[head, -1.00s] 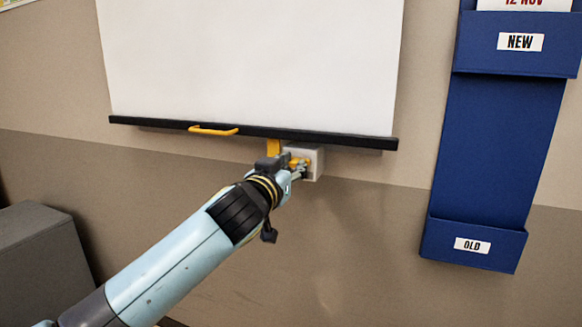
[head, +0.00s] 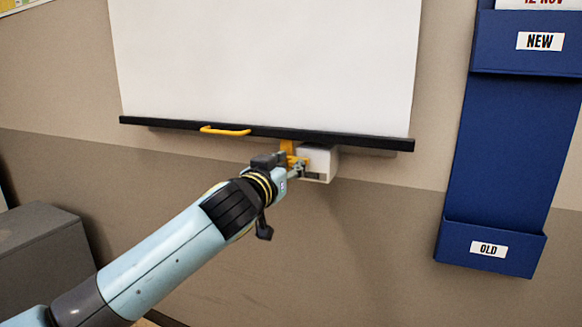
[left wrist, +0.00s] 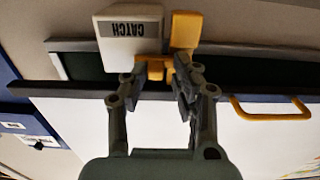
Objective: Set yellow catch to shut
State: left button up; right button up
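In the head view this box (head: 320,163) hangs under the black bottom bar of a white screen. My left gripper (left wrist: 158,76) has a finger on each side of the catch and appears closed on it; the fingers partly cover it. A yellow tab (head: 287,147) hangs from the bar, just left of the box and close to the catch; it also shows in the left wrist view (left wrist: 185,32). My right gripper is not in view.
The white screen (head: 265,60) has a black bar (head: 350,142) with a yellow handle (head: 225,131). A blue wall holder (head: 510,150) with NEW and OLD pockets hangs at right. A grey cabinet (head: 40,260) stands at lower left. The wall below the box is clear.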

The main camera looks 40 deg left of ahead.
pick_arm(q)
jog(key=shift+o, duration=1)
jog(key=shift+a, duration=0.1)
jog(key=shift+s, duration=0.25)
jog(key=v, duration=1.1)
jog(key=shift+s, duration=0.25)
